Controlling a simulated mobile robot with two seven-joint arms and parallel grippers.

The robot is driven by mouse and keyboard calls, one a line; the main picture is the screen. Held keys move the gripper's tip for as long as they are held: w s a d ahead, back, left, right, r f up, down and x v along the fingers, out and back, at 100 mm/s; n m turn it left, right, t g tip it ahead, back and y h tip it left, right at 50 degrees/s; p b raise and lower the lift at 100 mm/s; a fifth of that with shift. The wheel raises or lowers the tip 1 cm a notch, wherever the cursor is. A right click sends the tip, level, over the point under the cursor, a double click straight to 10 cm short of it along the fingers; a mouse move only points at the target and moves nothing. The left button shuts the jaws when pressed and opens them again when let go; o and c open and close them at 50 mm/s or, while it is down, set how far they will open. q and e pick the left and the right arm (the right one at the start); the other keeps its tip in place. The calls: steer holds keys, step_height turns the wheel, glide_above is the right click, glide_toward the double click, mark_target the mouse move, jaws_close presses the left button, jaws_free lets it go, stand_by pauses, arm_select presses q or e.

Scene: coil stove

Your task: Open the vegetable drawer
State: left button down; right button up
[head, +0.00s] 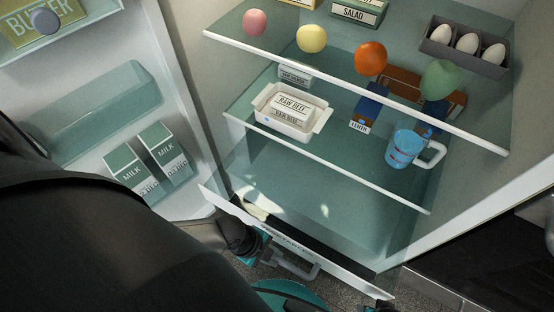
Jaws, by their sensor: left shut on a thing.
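The vegetable drawer (345,268) is at the bottom of the open fridge, with a white, lettered front edge and a grey bar handle (312,270). A gap behind the front shows part of the inside, so the drawer looks at least slightly open; how far is hard to tell. My left gripper (268,252) is at the left end of the handle and shut on it. My dark left arm covers the lower left and hides part of the gripper. My right gripper is not clearly visible.
Glass shelves above hold a raw beef tray (292,110), a blue mug (405,148), colored round items and an egg carton (463,50). The open fridge door (178,95) with milk cartons (125,170) stands left. Floor shows below the drawer.

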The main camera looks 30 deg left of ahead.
arm_select(q)
steer(key=shift+s, duration=0.2)
steer(key=c, duration=0.8)
jaws_free()
steer(key=shift+o, duration=0.2)
steer(key=shift+w, duration=0.1)
steer(key=shift+r, duration=0.1)
